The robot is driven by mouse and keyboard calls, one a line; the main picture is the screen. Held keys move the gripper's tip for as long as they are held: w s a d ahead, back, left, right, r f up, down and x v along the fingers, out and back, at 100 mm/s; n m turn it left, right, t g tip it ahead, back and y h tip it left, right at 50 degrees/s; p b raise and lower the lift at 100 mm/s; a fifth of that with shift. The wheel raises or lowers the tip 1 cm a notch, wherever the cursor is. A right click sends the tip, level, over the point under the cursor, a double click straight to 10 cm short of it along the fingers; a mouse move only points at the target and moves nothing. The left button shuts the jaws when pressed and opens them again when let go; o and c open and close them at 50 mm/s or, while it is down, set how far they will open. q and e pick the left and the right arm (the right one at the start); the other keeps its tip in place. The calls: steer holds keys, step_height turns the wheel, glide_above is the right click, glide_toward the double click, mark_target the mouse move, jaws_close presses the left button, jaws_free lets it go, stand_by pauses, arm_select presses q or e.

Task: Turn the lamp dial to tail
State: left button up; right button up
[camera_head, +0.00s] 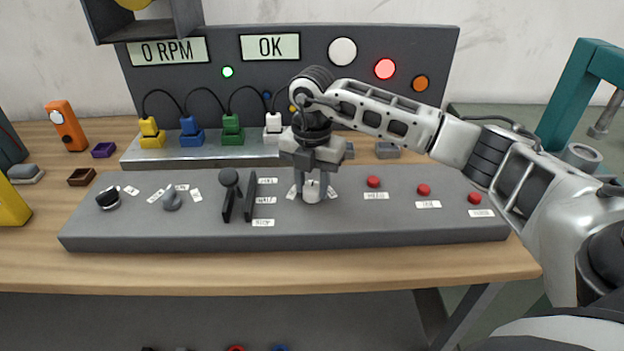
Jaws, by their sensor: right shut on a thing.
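The grey control panel (400,228) lies on the wooden table. My right gripper (312,188) points down over the middle of the panel. It is shut on a small light-grey dial (312,196), between white labels. The fingers hide part of the dial, so its pointing direction cannot be told. The labels beside the dial are too small to read. My left gripper is not in view.
Left of the dial are a black lever (231,187), a grey hook-shaped knob (172,198) and a black knob (108,198). Red buttons (424,190) lie to the right. Behind stand coloured plugs (232,130) and a display board (300,60).

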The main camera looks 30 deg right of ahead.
steer(key=shift+r+m, duration=0.15)
steer(key=shift+m, duration=1.15)
steer(key=o, duration=1)
steer(key=shift+c, duration=0.2)
